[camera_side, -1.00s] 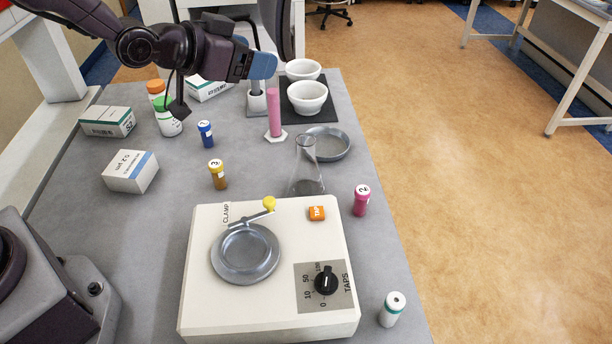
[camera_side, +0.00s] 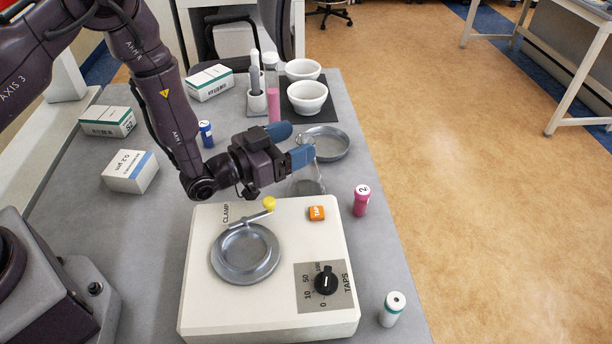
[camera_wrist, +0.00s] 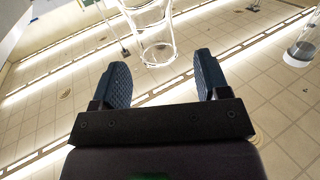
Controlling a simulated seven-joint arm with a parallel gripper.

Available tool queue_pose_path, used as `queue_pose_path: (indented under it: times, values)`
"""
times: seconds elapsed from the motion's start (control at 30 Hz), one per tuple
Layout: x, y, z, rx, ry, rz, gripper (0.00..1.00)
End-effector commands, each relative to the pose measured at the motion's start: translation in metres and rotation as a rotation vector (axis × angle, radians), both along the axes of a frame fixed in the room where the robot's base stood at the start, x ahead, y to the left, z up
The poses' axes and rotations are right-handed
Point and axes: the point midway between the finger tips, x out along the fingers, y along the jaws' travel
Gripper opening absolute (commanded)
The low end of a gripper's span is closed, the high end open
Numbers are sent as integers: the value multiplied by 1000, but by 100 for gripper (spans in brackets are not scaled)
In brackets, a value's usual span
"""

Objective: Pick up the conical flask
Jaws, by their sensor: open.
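The conical flask (camera_side: 310,184) is clear glass with a dark grey base area, standing upright on the grey bench behind the white tapping machine. My gripper (camera_side: 292,145) is open beside its neck, on the left, with its blue fingers pointing right. The near finger overlaps the upper flask in the side view, so I cannot tell whether they touch. In the wrist view the clear glass outline of the flask (camera_wrist: 156,42) lies just ahead of my open fingers (camera_wrist: 161,72), roughly centred between them. No object is held.
The white tapping machine (camera_side: 205,310) with yellow-knobbed clamp (camera_side: 269,203) stands in front. A pink vial (camera_side: 361,200) stands right of the flask, a grey dish (camera_side: 336,150) behind it. White mortars (camera_side: 307,97) and a pink cylinder (camera_side: 273,105) are farther back; boxes (camera_side: 131,171) stand left.

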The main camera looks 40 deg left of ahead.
Motion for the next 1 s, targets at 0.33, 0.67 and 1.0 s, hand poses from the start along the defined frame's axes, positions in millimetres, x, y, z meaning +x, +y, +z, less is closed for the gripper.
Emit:
queue_pose_path:
  times: [0.33,0.67,1.0]
  values:
    - [26,-9,-23,0,-1,-1,69]
    - [29,-9,-23,0,1,0,55]
    - [29,-9,-22,0,0,0,0]
